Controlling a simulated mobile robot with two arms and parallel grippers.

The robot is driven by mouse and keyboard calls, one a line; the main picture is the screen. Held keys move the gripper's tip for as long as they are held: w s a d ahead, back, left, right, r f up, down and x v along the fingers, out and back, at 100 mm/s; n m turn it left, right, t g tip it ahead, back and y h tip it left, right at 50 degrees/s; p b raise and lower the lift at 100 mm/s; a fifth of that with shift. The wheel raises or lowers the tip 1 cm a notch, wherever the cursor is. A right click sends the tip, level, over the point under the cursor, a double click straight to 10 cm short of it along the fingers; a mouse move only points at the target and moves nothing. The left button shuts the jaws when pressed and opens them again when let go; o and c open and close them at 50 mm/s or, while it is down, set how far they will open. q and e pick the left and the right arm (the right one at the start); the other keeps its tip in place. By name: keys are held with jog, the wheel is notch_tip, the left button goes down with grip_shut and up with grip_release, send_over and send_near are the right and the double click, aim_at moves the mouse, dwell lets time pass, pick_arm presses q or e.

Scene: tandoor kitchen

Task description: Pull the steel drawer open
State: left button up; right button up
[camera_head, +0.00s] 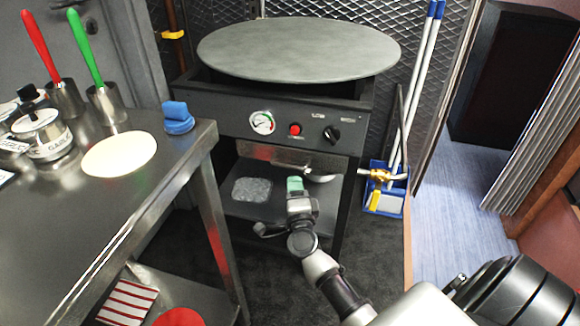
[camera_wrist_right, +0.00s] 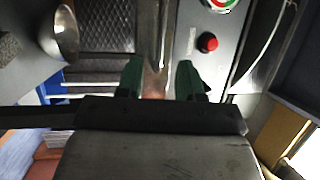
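The steel drawer (camera_head: 268,153) is the shiny strip under the control panel of the black griddle stand. In the right wrist view a bright steel strip (camera_wrist_right: 152,35), which looks like the drawer's front or handle, runs down between my fingers. My right gripper (camera_head: 295,183) is at the drawer's front, right of its middle. In the wrist view its two green fingertips (camera_wrist_right: 160,77) stand apart on either side of the strip, with gaps showing. I cannot tell whether either finger touches it. My left gripper is not in view.
The stand carries a round griddle plate (camera_head: 298,50), and its panel has a gauge (camera_head: 262,122), red button (camera_head: 295,129) and black knob (camera_head: 331,134). A steel table (camera_head: 165,190) stands at left. A brass-fitted pipe (camera_head: 380,175) and blue caddy (camera_head: 385,200) are at right.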

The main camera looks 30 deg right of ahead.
aim_at(291, 167)
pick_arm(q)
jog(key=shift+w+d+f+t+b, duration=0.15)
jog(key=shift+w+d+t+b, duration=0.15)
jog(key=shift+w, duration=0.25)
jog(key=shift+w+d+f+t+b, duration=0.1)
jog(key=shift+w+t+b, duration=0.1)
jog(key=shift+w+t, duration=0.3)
pick_arm(e)
jog(key=shift+x, duration=3.7)
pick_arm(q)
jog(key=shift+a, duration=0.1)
pick_arm(e)
grip_shut()
